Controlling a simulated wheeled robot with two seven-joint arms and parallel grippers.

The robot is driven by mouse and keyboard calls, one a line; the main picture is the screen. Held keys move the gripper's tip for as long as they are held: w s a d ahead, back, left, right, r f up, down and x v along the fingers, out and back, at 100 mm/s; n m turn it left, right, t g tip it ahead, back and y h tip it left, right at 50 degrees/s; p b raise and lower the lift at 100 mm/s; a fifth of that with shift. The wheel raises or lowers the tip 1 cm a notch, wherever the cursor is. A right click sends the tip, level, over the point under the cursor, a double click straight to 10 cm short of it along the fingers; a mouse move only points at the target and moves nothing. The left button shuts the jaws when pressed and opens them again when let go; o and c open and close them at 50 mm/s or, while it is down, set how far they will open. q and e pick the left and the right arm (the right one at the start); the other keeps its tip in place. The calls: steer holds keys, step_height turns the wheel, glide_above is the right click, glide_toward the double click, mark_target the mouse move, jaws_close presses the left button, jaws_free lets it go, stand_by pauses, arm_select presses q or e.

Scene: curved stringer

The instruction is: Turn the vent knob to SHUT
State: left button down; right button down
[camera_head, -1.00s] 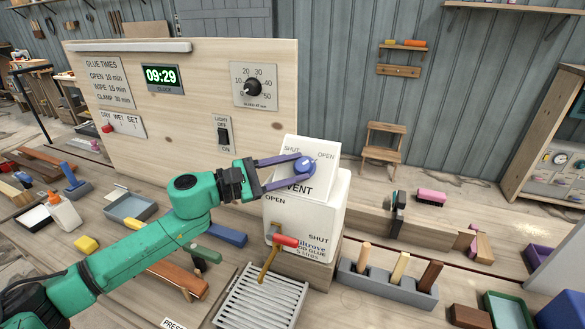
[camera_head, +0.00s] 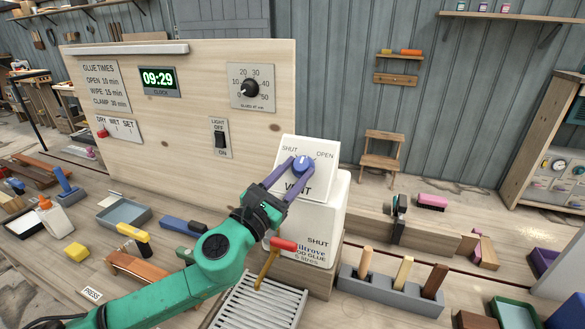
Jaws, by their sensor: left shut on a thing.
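The blue vent knob (camera_head: 303,165) sits on the sloped top of the white glue dispenser (camera_head: 320,205). SHUT is printed to the upper left of the knob and OPEN to its right, with VENT below, partly covered by my fingers. The knob's pale mark points about straight up, between the two words. My left gripper (camera_head: 301,166) reaches in from the lower left with its purple fingers on either side of the knob, shut on it. My right gripper is not in view.
A grey rack (camera_head: 392,290) with wooden pegs stands at right. The wooden panel (camera_head: 180,130) with clock, dial and light switch rises behind.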

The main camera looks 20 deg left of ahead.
arm_select(q)
steer(key=n+y+p, duration=0.1)
steer(key=n+y, duration=0.1)
steer(key=n+y+p, duration=0.1)
steer(key=n+y, duration=0.2)
steer(key=d+n+t+y+p, duration=0.1)
steer(key=n+y, duration=0.1)
steer(key=shift+r, duration=0.15)
steer(key=n+y, duration=0.3)
steer(key=n+y+p, duration=0.1)
steer(key=shift+d+n+g, duration=0.25)
steer(key=shift+n+g, duration=0.05)
steer(key=shift+g, duration=0.1)
steer(key=shift+w+d+n+g+y+p, duration=0.1)
steer(key=shift+n+g+y+p, duration=0.15)
steer(key=shift+n+g+y, duration=0.6)
steer(key=shift+d+n+g+y+p, duration=0.1)
steer(key=shift+n+g+y+p, duration=0.2)
steer(key=shift+n+y, duration=1.05)
steer(key=shift+n, duration=0.3)
steer(key=shift+c, duration=1.9)
jaws_free()
steer(key=shift+w, duration=0.1)
